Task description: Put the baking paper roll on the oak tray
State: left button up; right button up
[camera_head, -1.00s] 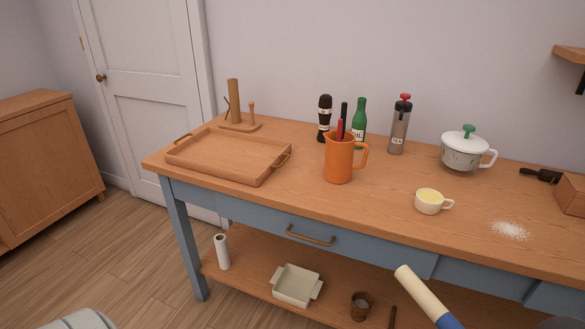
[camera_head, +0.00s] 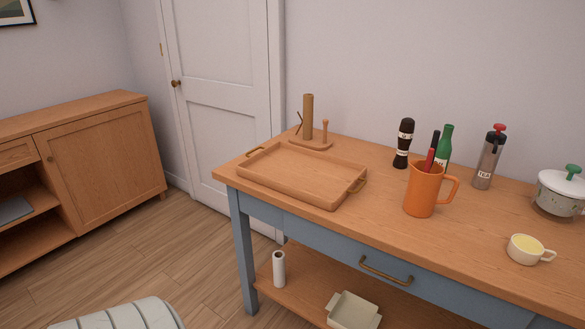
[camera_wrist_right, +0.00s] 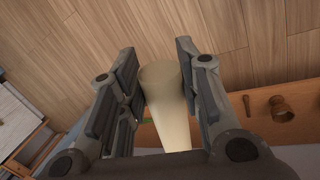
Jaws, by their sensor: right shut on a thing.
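The oak tray (camera_head: 262,184) lies flat on the left end of the oak-topped table, with a handle at each end; its floor is empty. In the right wrist view my right gripper (camera_wrist_right: 158,58) is shut on a cream cylinder, which I take as the baking paper roll (camera_wrist_right: 168,108). The roll points away between the fingers, above the wooden floor. My right gripper and this roll are outside the head view now. My left gripper is in neither view.
Behind the tray stands a wooden holder with a brown roll (camera_head: 308,118). To its right are a pepper mill (camera_head: 404,143), an orange jug (camera_head: 424,190) and a yellow-filled cup (camera_head: 526,249). A white roll (camera_head: 279,268) and a cream dish (camera_head: 352,311) are on the lower shelf.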

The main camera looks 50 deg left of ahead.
aim_at(308, 167)
jog(key=j, duration=0.8)
jog(key=k+j+z, duration=0.1)
jog(key=j, duration=1.45)
